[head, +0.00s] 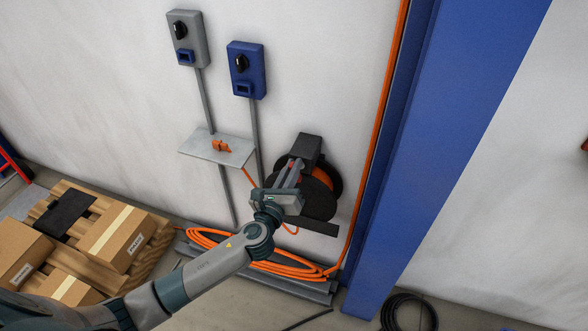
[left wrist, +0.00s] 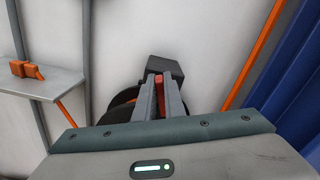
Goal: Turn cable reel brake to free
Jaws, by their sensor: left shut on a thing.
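The cable reel (head: 320,203) is mounted low on the white wall, with black discs and orange cable between them. A dark grey box (head: 306,147) sits at its top, and it also shows in the left wrist view (left wrist: 164,65). My left gripper (head: 294,173) reaches in front of the reel. In the left wrist view its two grey fingers (left wrist: 160,92) are shut on a red brake lever (left wrist: 159,82) just below the box. The fingers hide most of the lever, so its exact setting cannot be told. My right gripper is not in view.
A grey shelf (head: 200,150) holds an orange connector (head: 221,146) left of the reel. Grey (head: 186,50) and blue (head: 240,88) switch boxes hang above. A blue column (head: 430,140) stands to the right. Coiled orange cable (head: 285,268) and cartons (head: 112,240) lie low down.

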